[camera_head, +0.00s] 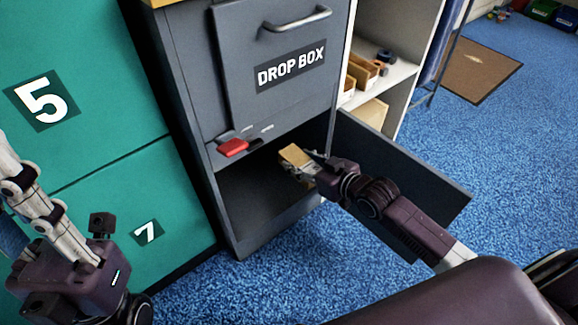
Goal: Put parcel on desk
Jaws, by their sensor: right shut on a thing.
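A small brown cardboard parcel (294,154) is at the open lower compartment (245,195) of the grey drop box cabinet. My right gripper (299,168) is shut on the parcel. Its arm reaches in from the lower right, past the open door. I cannot tell whether the parcel touches the compartment floor. Part of my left gripper (45,225) shows at the left edge, in front of the green lockers. Its fingertips are cut off, so its opening is unclear. No desk can be made out.
The dark open door (400,165) stands out to the right of the compartment, close to my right arm. A red piece (232,147) sits on the ledge above the opening. A white shelf (385,78) stands behind. Blue carpet (500,150) is clear at right.

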